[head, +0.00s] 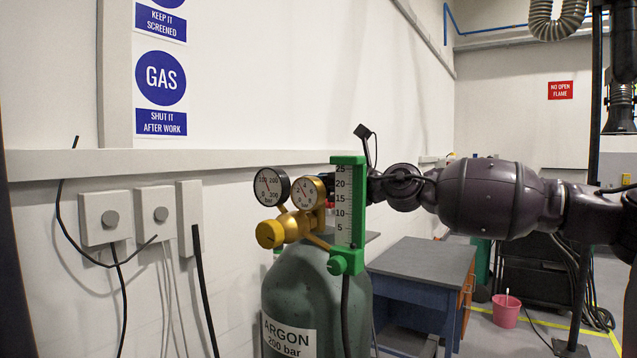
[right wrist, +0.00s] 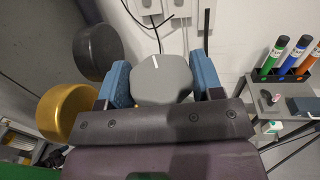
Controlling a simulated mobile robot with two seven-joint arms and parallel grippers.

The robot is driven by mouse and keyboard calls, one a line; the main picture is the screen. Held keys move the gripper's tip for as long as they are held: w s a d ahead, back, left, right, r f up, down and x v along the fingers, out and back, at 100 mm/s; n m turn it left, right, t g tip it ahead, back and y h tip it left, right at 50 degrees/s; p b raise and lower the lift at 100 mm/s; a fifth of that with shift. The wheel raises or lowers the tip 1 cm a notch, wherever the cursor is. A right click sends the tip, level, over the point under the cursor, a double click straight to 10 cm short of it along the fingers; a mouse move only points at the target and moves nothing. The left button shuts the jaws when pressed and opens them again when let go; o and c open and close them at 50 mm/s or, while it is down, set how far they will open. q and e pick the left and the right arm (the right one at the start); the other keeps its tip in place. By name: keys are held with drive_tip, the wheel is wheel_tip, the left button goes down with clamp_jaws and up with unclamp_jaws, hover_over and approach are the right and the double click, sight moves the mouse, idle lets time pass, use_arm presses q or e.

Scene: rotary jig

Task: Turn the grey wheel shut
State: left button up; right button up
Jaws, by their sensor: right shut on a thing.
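The grey wheel (right wrist: 165,88) sits between the two blue fingers of my right gripper (right wrist: 162,78) in the right wrist view, and the fingers are shut on it. A white line on the wheel points towards the top of that picture. In the head view the wheel and my right fingers are hidden behind the gauges and the green flowmeter (head: 343,215). The green gas cylinder (head: 316,285) stands upright, labelled ARGON 200 bar. My left gripper is in neither view.
A black-rimmed gauge (head: 271,186), a gold gauge (head: 308,193) and a gold knob (head: 270,233) are close to my right gripper. A grey-topped bench (head: 425,262) stands behind the cylinder.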

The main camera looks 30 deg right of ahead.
idle(0.5)
drive_tip(key=o, duration=0.9)
drive_tip(key=shift+o, duration=0.2)
drive_tip(key=b+v, duration=0.2)
drive_tip(key=b, duration=0.1)
drive_tip(key=shift+s+d+f, duration=0.25)
drive_tip(key=shift+s, duration=0.1)
drive_tip(key=shift+s+d+b, duration=0.25)
drive_tip(key=shift+s+b, duration=0.05)
drive_tip(key=shift+b, duration=0.05)
use_arm(q)
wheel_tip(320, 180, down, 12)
drive_tip(key=b, duration=0.9)
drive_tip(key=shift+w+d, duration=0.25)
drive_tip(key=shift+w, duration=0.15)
use_arm(e)
drive_tip(key=v, duration=0.7)
drive_tip(key=shift+r, duration=0.2)
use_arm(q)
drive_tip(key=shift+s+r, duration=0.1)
use_arm(e)
drive_tip(key=shift+s, duration=0.15)
